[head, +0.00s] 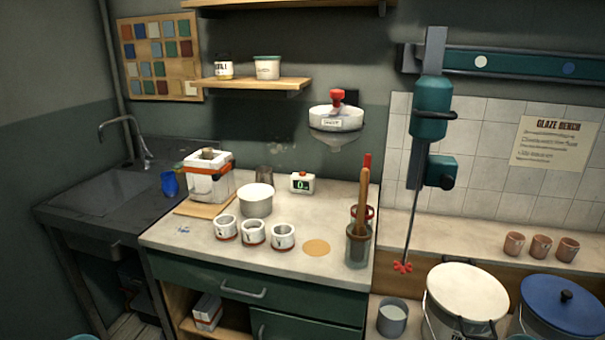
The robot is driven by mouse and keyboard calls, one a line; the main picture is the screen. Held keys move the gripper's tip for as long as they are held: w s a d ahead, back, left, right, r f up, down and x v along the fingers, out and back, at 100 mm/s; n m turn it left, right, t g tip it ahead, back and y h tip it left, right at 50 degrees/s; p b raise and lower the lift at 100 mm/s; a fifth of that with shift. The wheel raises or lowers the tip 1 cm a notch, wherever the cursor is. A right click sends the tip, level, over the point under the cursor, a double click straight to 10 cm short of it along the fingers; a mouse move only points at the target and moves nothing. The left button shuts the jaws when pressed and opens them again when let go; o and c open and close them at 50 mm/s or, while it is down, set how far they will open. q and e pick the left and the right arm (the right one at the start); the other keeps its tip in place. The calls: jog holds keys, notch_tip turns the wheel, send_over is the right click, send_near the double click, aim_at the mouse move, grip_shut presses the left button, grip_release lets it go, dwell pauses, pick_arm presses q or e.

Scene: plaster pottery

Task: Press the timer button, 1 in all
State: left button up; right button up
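The timer (302,184) is a small white box with a dark display showing green and a red button (302,174) on top. It stands upright at the back of the pale worktop, near the wall. Nothing touches its button in this view, and its front and top are unobstructed. Neither of my grippers can be made out in the head view.
A white bowl (256,203) and several small white jars (253,234) stand in front and left of the timer. A jar of tools (358,244) stands right. A white dispenser (336,119) hangs above. A mixer (432,110) and buckets (466,292) are further right.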

pick_arm(q)
grip_shut()
jog(key=shift+s, duration=0.1)
jog(key=shift+s+d, duration=0.1)
dwell(1.3)
